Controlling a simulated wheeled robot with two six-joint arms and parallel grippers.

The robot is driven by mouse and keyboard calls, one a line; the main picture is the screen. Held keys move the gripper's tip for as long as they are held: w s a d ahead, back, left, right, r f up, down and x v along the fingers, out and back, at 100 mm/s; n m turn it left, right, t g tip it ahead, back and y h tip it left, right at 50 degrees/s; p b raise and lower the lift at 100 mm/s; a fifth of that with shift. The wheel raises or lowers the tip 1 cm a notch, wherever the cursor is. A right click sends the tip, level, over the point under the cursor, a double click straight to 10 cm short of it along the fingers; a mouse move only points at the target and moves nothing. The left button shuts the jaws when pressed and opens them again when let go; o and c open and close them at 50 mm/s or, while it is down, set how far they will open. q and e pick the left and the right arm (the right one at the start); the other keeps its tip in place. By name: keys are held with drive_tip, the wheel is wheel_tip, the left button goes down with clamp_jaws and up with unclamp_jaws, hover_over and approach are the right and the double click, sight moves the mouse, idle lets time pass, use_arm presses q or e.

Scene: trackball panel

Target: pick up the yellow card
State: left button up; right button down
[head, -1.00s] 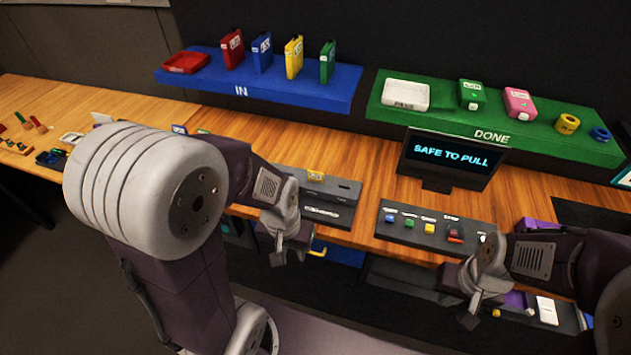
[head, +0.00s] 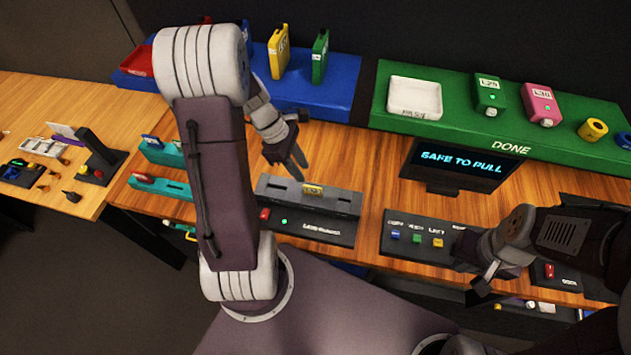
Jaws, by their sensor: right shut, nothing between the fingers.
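A yellow card (head: 279,52) stands upright on the blue IN shelf (head: 330,98), left of a green card (head: 320,54). My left gripper (head: 287,166) hangs over the table in front of the blue shelf, below the yellow card and above the reader. It looks open, with nothing held, and is apart from the card. My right gripper (head: 479,294) is shut and empty by the front of the button panel (head: 420,236). My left arm hides part of the shelf and its other cards.
A green DONE shelf (head: 452,134) holds a white tray, green and pink cases and rings. A screen (head: 452,166) reading "SAFE TO PULL" stands below it. Teal racks (head: 160,187) are left of my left arm. Wooden table surface between reader and shelf is clear.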

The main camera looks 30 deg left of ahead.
sight(312, 187)
use_arm(q)
drive_tip(key=x, duration=0.8)
drive_tip(key=shift+s+d, duration=0.2)
drive_tip(key=shift+s, duration=0.2)
drive_tip(key=shift+w+d+f, duration=0.1)
drive_tip(key=shift+f, duration=0.2)
drive_tip(key=shift+w+f, duration=0.15)
drive_tip(key=shift+w, duration=0.05)
drive_tip(key=shift+s, duration=0.15)
clamp_jaws()
